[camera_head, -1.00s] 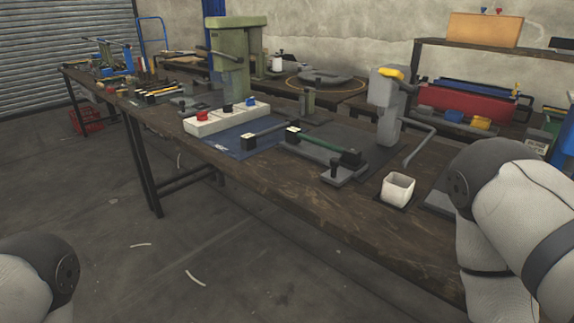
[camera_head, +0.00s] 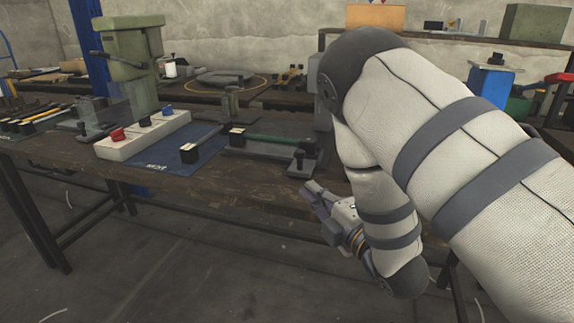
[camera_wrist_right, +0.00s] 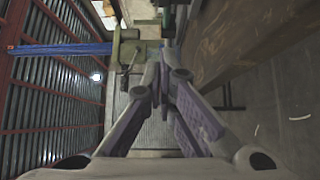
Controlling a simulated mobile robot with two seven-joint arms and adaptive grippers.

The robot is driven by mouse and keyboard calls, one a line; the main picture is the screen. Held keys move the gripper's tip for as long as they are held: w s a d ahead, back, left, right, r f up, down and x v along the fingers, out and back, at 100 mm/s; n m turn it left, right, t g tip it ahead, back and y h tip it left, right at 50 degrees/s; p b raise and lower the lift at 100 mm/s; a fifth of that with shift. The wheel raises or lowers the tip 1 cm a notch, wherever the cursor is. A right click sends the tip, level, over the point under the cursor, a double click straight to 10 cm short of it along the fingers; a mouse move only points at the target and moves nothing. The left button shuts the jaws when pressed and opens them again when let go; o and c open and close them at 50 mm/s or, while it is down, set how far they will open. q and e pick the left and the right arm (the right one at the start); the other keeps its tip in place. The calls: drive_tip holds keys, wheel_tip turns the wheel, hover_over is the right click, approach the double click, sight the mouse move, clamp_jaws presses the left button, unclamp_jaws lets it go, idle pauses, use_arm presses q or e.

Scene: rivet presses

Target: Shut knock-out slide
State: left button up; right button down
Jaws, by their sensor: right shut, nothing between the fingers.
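My right gripper (camera_head: 308,188) is shut and empty in the head view, in front of the workbench edge and below the right end of the slide plate. Its closed fingers also show in the right wrist view (camera_wrist_right: 163,75). The slide (camera_head: 268,150) is a dark grey plate on the bench with a green bar and a small black knob (camera_head: 299,154) at its right end. The gripper is apart from it. I cannot tell how far the slide is open. My right arm hides most of the grey press behind it. My left gripper is out of view.
Floor in front is clear.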

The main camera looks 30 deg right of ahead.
drive_tip(key=w, duration=0.9)
drive_tip(key=shift+d, duration=0.3)
drive_tip(key=shift+w+d+b, duration=0.3)
drive_tip(key=shift+w+d, duration=0.65)
drive_tip(key=shift+d, duration=0.1)
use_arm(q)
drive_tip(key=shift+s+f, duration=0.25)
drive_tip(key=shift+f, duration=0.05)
use_arm(e)
drive_tip(key=shift+w+d, duration=0.4)
drive_tip(key=shift+d, duration=0.05)
